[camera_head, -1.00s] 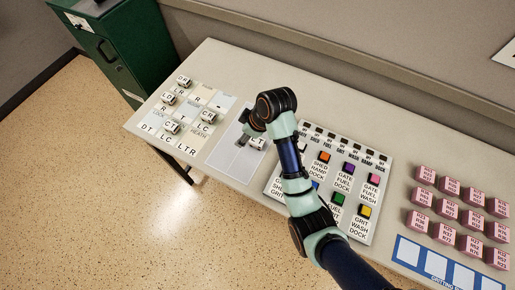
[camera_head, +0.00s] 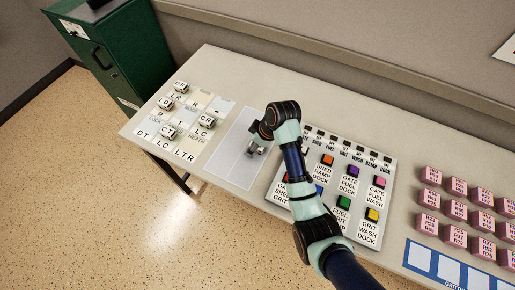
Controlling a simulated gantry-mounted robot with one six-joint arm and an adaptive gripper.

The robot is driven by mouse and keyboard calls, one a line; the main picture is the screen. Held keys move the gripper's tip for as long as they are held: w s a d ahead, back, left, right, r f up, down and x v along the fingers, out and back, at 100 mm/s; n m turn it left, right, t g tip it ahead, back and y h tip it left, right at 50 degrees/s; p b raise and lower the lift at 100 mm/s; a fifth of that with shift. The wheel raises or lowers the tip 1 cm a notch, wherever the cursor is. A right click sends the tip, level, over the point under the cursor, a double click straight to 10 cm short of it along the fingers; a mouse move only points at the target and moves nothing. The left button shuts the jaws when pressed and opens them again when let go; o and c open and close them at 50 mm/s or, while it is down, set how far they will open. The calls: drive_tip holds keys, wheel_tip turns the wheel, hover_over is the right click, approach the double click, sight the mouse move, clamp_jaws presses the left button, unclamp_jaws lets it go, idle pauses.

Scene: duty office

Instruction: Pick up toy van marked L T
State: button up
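My gripper (camera_head: 257,148) is low over the grey rectangular mat (camera_head: 226,170), pointing down. My wrist covers much of it, and I cannot tell whether its fingers are open or shut. A small pale shape shows at the fingertips, too small to identify for sure. A white toy van with a partly readable mark starting with L or C showed there earlier. Other white toy vans stand on the lettered board at left: one at the top (camera_head: 180,86), one at the left edge (camera_head: 165,103), one marked CT (camera_head: 168,132) and one marked CR (camera_head: 206,121).
A white panel (camera_head: 375,245) with coloured blocks lies right of the mat, under my arm. Several pink marked blocks (camera_head: 457,187) and a blue-framed tray (camera_head: 408,262) are farther right. A green cabinet (camera_head: 125,55) stands beyond the table's left end.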

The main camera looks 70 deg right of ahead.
drive_tip(key=c, duration=1.2)
drive_tip(key=shift+r, duration=0.15)
wheel_tip(320, 180, up, 20)
drive_tip(key=p, duration=0.9)
drive_tip(key=shift+p, duration=0.35)
